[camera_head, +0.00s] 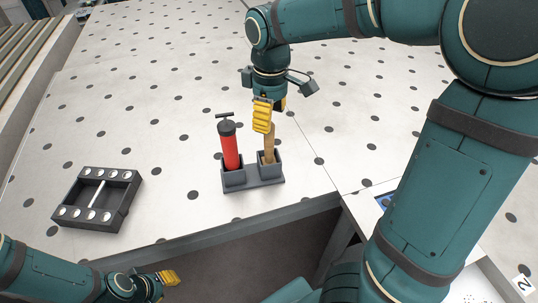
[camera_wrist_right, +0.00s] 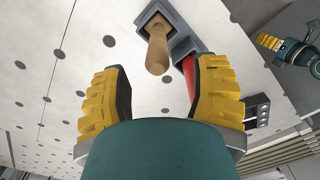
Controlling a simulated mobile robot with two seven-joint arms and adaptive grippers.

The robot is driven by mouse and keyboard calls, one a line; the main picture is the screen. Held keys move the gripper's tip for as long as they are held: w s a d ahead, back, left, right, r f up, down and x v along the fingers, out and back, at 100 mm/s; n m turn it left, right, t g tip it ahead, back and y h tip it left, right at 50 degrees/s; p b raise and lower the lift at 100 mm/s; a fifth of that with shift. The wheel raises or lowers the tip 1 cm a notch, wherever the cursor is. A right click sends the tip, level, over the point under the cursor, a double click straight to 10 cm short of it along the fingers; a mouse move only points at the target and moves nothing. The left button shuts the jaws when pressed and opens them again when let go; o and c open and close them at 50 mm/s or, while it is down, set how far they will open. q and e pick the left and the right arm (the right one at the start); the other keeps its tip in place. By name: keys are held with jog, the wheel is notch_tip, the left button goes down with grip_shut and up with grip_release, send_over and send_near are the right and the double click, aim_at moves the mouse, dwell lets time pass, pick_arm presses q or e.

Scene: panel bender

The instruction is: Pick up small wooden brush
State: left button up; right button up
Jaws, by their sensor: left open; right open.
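The small wooden brush (camera_head: 269,148) stands upright in the right cup of a dark grey two-cup holder (camera_head: 252,184) on the perforated table. My right gripper (camera_head: 268,118) is open just above and around the top of its handle in the head view, hiding part of it. In the right wrist view the brush handle (camera_wrist_right: 158,50) points toward the camera, ahead of the open yellow fingers (camera_wrist_right: 160,95) and roughly midway between them; neither finger appears to touch it. My left gripper (camera_head: 170,280) is at the lower left, open and empty, away from the holder.
A red pump-like tool (camera_head: 230,147) with a black T-handle stands in the holder's left cup, close to the brush. A dark tray with round silver pieces (camera_head: 97,200) lies to the left. The table's front edge runs just below the holder. The table behind is clear.

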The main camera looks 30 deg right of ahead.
aim_at(269, 149)
jog(key=f, duration=0.3)
jog(key=f+b, duration=0.1)
jog(key=f, duration=0.1)
jog(key=shift+w, duration=0.35)
grip_shut()
